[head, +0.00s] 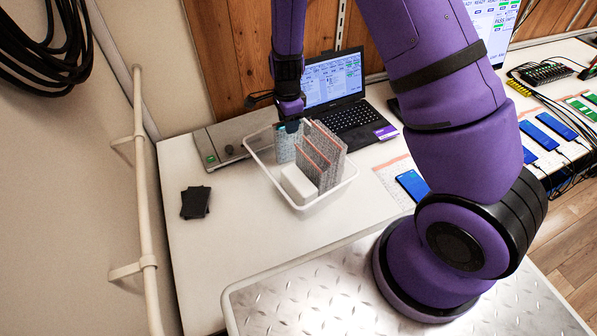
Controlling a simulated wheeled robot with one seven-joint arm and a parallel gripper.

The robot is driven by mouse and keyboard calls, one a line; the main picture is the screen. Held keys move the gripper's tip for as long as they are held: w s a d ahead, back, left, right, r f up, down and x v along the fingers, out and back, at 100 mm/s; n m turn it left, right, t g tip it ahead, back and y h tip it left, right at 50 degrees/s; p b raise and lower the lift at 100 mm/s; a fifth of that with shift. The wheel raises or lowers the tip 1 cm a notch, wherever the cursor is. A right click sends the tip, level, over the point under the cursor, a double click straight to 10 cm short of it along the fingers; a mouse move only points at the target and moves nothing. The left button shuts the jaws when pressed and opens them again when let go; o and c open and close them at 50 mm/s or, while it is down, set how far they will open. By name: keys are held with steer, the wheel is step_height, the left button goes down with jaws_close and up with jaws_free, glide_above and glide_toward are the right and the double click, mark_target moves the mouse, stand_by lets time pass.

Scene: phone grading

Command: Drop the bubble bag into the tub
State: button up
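A teal-grey bubble bag (284,146) stands upright at the tub's back left. My gripper (291,127) points down over the back of the tub, at the top edge of this teal-grey bag. The fingertips are dark and small, so I cannot tell whether they grip the bag.
An open laptop (352,118) stands right behind the tub. A grey metal device (228,143) is to its left. A blue phone (412,185) lies on a mat at the right. The table in front of the tub is clear.

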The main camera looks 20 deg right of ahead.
steer(key=shift+o, duration=0.7)
step_height(320, 180, up, 11)
stand_by(0.5)
steer(key=s+d+r+n+t+y, duration=0.15)
steer(key=s+r+n, duration=0.35)
steer(key=r, duration=0.7)
steer(key=s+d+r+n+t, duration=0.1)
steer(key=s+r+n, duration=0.3)
steer(key=s, duration=0.4)
steer(key=s+d+r+n+t+h, duration=0.1)
steer(key=s+d+r+n, duration=0.1)
steer(key=s+r+n, duration=0.2)
steer(key=s+d+r+n+t, duration=0.1)
steer(key=s+r+n, duration=0.4)
steer(key=s, duration=0.7)
steer(key=shift+s+d+r+t, duration=0.15)
steer(key=shift+d+r+t, duration=0.2)
steer(key=shift+d+r, duration=0.65)
steer(key=shift+a+r+h, duration=0.25)
steer(key=shift+a, duration=0.05)
